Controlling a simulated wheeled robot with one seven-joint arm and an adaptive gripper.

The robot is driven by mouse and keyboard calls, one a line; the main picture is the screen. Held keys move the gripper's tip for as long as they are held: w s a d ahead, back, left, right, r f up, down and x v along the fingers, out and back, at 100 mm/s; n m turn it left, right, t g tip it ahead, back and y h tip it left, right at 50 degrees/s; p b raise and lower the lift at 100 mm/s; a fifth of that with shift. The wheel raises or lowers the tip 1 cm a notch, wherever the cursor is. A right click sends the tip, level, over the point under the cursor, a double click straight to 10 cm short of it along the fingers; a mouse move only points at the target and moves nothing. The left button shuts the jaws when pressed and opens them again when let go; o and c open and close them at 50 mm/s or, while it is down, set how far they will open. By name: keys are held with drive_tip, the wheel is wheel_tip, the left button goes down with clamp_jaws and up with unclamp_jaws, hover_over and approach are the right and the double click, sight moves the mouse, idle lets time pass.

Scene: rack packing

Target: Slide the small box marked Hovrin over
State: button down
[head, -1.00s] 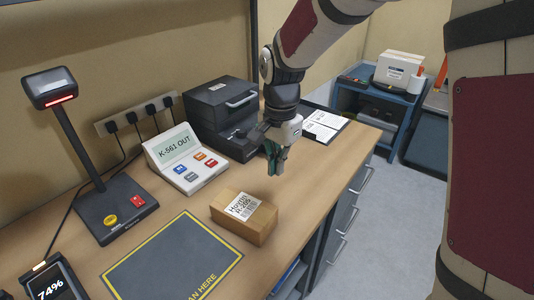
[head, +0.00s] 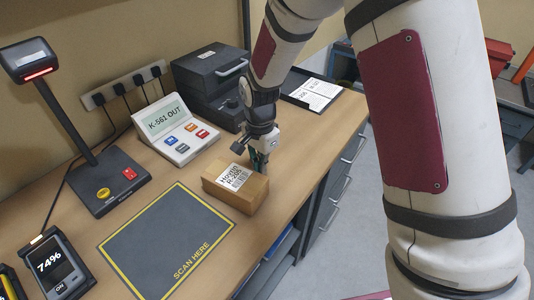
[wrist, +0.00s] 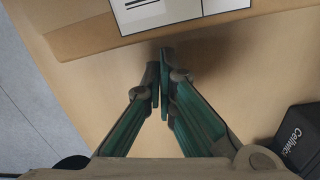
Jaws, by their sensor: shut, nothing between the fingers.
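The small cardboard box marked Hovrin (head: 236,189) lies on the wooden desk with its white label facing up. It is beside the right corner of the dark mat marked SCAN HERE (head: 165,243). My gripper (head: 260,165) is shut and empty, low behind the box's far right side. In the wrist view the closed fingertips (wrist: 162,55) point at the near edge of the box (wrist: 85,30), whose label shows at the top. I cannot tell whether the fingertips touch the box.
A scanner on a stand (head: 75,130) stands at the left. A keypad console reading K-561 OUT (head: 175,130) and a dark printer (head: 210,80) stand behind the box. The mat is bare.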

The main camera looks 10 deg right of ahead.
sight(197, 224)
drive_tip(key=shift+s+a, duration=0.55)
drive_tip(key=shift+a, duration=0.1)
drive_tip(key=s+a+p, duration=0.2)
drive_tip(key=s+a, duration=0.2)
drive_tip(key=a, duration=0.1)
drive_tip(key=s+a+p, duration=0.3)
drive_tip(key=s+a, duration=0.1)
drive_tip(key=a, duration=0.1)
drive_tip(key=s+a+p, duration=0.2)
drive_tip(key=s+a, duration=0.2)
drive_tip(key=a, duration=0.1)
drive_tip(key=shift+a+r, duration=0.1)
drive_tip(key=shift+a, duration=0.4)
drive_tip(key=w+d, duration=0.2)
drive_tip(key=d, duration=0.1)
drive_tip(key=shift+w+d+r, duration=0.15)
drive_tip(key=shift+w+r, duration=0.05)
drive_tip(key=shift+w, duration=0.15)
wheel_tip(197, 224, up, 9)
drive_tip(key=shift+s+r+b, duration=0.2)
drive_tip(key=shift+b, duration=0.25)
